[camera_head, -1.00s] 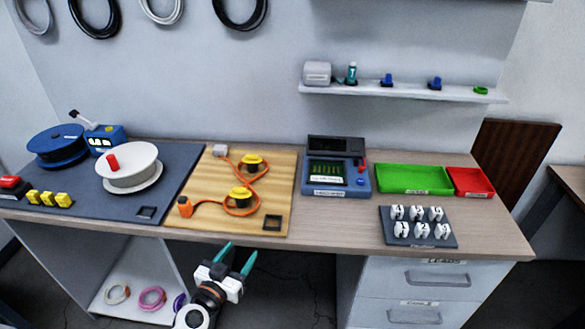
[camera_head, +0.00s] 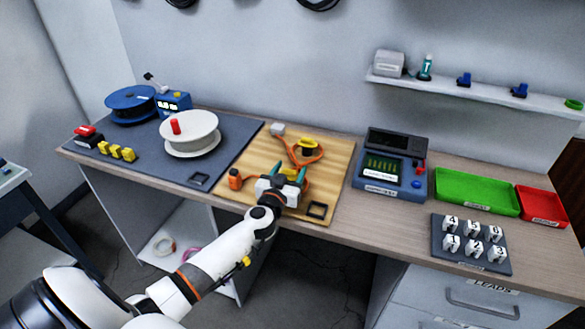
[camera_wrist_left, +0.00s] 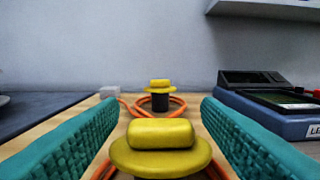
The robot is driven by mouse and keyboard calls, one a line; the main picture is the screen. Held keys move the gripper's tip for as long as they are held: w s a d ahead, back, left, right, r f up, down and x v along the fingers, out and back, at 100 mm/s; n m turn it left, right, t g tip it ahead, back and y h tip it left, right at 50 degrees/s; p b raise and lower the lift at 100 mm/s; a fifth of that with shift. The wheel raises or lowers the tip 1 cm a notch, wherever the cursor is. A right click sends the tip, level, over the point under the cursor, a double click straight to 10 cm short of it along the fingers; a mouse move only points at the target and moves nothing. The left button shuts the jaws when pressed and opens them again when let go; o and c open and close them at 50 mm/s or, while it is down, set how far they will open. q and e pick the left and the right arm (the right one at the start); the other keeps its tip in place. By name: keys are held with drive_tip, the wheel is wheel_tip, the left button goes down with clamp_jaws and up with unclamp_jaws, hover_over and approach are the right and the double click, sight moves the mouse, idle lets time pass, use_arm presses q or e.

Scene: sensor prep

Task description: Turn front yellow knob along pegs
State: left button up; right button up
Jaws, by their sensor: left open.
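The front yellow knob (camera_wrist_left: 160,150) sits between the two teal fingers of my open left gripper in the left wrist view, with clear gaps on both sides. It has a round flange and a raised grip bar set crosswise. In the head view my left gripper (camera_head: 288,180) is over the front part of the wooden board and largely hides this knob. The back yellow knob (camera_head: 307,148) stands on a dark peg farther back; it also shows in the left wrist view (camera_wrist_left: 159,86). An orange cable (camera_head: 290,150) runs around the pegs. My right gripper is not in view.
The wooden board (camera_head: 240,193) carries an orange plug (camera_head: 235,179) at left. A blue meter (camera_head: 390,170), a green tray (camera_head: 475,193) and a numbered block rack (camera_head: 470,262) are to the right. A white spool (camera_head: 190,132) stands left on a dark mat.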

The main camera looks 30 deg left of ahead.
use_arm(q)
drive_tip(key=shift+x, duration=1.2)
